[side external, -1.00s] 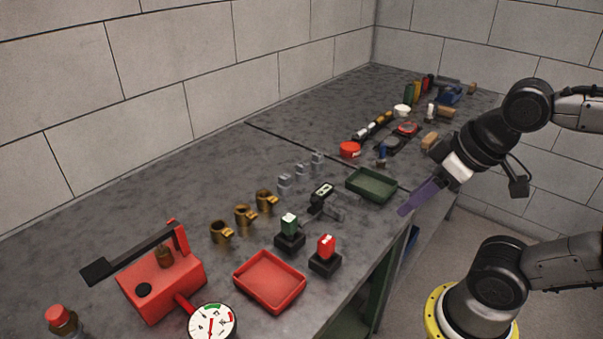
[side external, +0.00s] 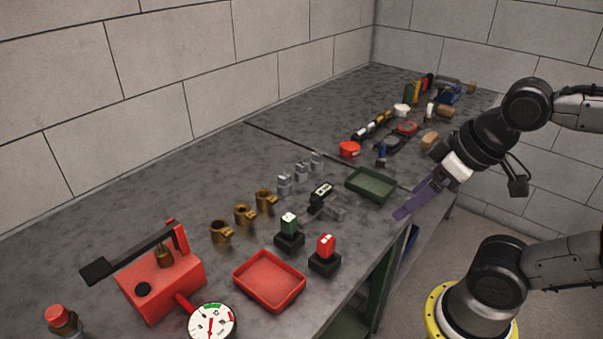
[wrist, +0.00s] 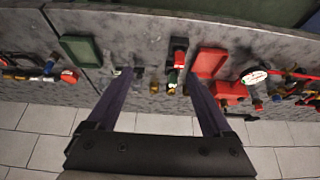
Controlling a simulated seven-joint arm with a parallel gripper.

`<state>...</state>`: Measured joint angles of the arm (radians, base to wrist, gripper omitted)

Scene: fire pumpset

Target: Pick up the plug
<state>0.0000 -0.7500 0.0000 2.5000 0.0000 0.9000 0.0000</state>
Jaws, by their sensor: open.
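No part is labelled as the plug, and I cannot tell for sure which one it is. A small brass piece (side external: 164,257) stands upright on the red pump box (side external: 150,288) at the lower left of the side view. Several brass fittings (side external: 244,214) stand in a row right of the box, with grey fittings (side external: 300,172) farther back. My gripper (side external: 401,213) has purple fingers, is above the bench's front edge and is well apart from these parts. In the wrist view, my gripper (wrist: 160,82) is open and its fingers hold nothing.
A gauge (side external: 212,322) is at the bottom. Many small items crowd the far end. The bench behind the fittings is clear.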

